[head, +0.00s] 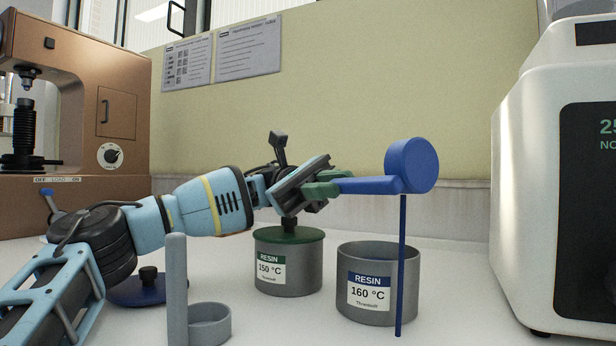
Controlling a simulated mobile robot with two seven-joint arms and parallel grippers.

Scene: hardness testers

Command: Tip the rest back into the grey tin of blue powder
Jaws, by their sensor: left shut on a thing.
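My left gripper (322,190) is shut on the handle of a blue scoop (411,166). The scoop's round cup is turned on its side, above and to the right of the open grey tin (380,312) with the blue "RESIN 160 °C" label. A thin straight blue stream (402,240) drops from under the cup. It passes in front of the tin's right side and its lower end shows below the tin's base, seemingly on the bench. Only grey inner wall shows in the tin; its contents are hidden. My right gripper is not in view.
A grey tin (290,277) with a green lid stands left of the open tin. A blue lid (150,292) with a black knob lies behind a grey scoop (210,326) with an upright handle. A brown tester (120,75) stands left, a white machine (530,200) right.

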